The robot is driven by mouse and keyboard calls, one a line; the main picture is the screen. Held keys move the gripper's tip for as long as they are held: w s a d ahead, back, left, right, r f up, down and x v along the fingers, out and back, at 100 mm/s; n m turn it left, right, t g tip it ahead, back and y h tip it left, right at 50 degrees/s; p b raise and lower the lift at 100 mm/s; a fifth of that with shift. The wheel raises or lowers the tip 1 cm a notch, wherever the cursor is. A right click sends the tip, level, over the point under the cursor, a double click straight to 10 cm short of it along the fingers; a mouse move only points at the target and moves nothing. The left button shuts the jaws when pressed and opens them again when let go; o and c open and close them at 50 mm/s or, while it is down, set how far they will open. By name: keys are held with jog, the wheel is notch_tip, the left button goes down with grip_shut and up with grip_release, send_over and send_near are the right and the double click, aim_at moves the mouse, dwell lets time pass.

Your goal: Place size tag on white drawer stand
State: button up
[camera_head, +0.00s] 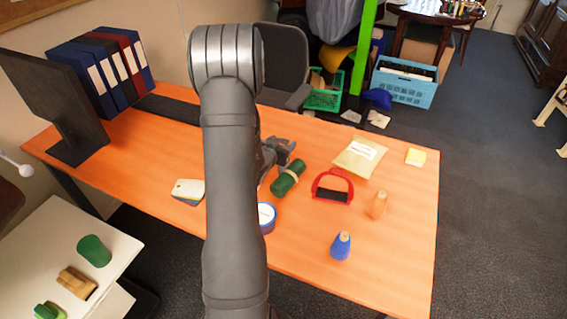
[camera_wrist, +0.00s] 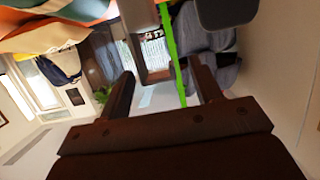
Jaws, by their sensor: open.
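A cream tag-like card (camera_head: 188,187) with a small dark mark lies on the orange table, left of my arm, with a blue edge showing under it; it looks like the size tag. The white drawer stand (camera_head: 72,236) is at the lower left, below the table's left front edge. My gripper (camera_head: 285,152) is over the middle of the table, partly behind my arm and just beyond a dark green roll. In the wrist view my gripper (camera_wrist: 163,88) has its fingers wide apart with nothing between them. Neither the card nor the stand can be made out there.
On the stand are a green cylinder (camera_head: 94,251), a tan bundle (camera_head: 76,283) and another green item (camera_head: 48,311). The table (camera_head: 400,260) also holds the green roll (camera_head: 288,178), red stirrup (camera_head: 332,187), blue spool (camera_head: 341,246), blue-and-white tape roll (camera_head: 266,217) and monitor (camera_head: 60,105).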

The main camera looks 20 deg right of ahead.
jog(key=x, duration=0.3)
jog(key=shift+w+d+f, duration=0.1)
jog(key=shift+d, duration=0.05)
jog(key=shift+c, duration=0.2)
grip_shut()
